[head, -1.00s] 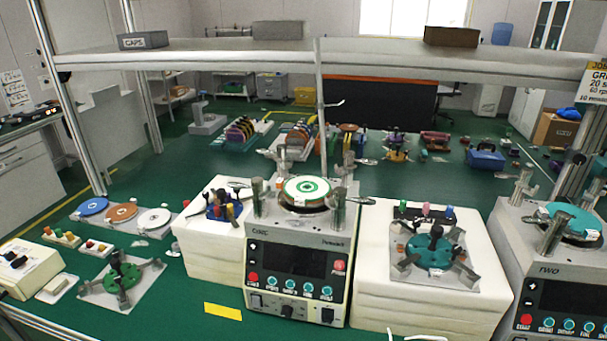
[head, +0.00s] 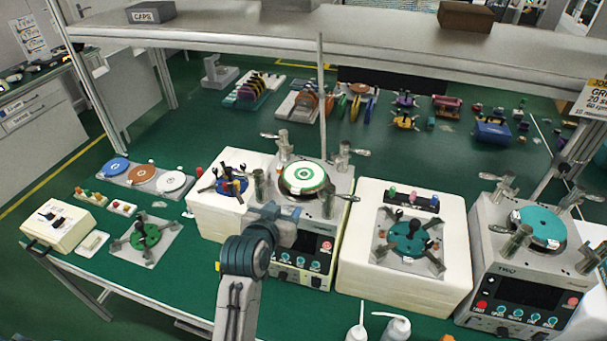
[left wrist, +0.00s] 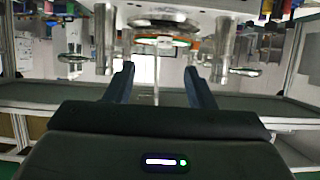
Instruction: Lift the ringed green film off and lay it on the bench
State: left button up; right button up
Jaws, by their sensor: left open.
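The ringed green film (head: 304,186) is a white disc with a green ring and a green centre mark. It lies flat on the round platen of the middle lapping machine (head: 340,186), among upright metal posts. My left gripper (head: 290,213) is in front of this machine, on the near side of the film and apart from it. In the left wrist view my left gripper (left wrist: 160,76) is open with nothing between its fingers. There the disc (left wrist: 165,41) shows nearly edge-on beyond the fingertips, with posts on both sides. My right gripper is not in view.
Metal posts with side handles (head: 258,187) stand close around the platen. A white block with a teal fixture (head: 408,240) stands to the right, beside another lapping machine (head: 520,263). The green bench (head: 185,275) has bare room at the front left.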

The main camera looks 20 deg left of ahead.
aim_at(295, 191)
pick_arm(q)
jog(key=x, duration=0.7)
jog(key=a+x, duration=0.1)
jog(key=x, duration=0.2)
jog(key=shift+w, duration=0.35)
jog(key=shift+s+d+r, duration=0.1)
jog(key=shift+s+r, duration=0.05)
jog(key=c, duration=1.1)
